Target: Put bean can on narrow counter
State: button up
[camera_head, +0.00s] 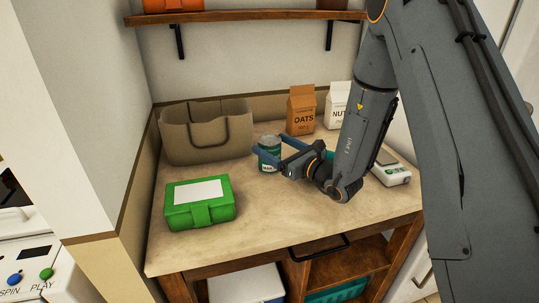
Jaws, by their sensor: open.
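A green can (270,147) with a pale label, which looks like the bean can, stands upright on a beige-topped wooden counter (290,215). My gripper (269,144) reaches in from the right at the can's height. Its blue fingers are open, one on each side of the can. I cannot tell whether either finger touches it. The near finger hides part of the can's label. I cannot tell whether this counter is the narrow one.
A beige basket (190,143) stands behind left of the can, a green box (200,217) in front left. An oats carton (300,112) and nut carton (336,108) stand behind. A white scale-like device (392,175) is right. The counter's front middle is clear.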

aim_at(261, 137)
jog(key=p+x, duration=0.2)
jog(key=x, duration=0.4)
jog(key=shift+r, duration=0.15)
jog(key=c, duration=1.4)
jog(key=shift+c, duration=1.3)
jog(key=shift+r, duration=0.1)
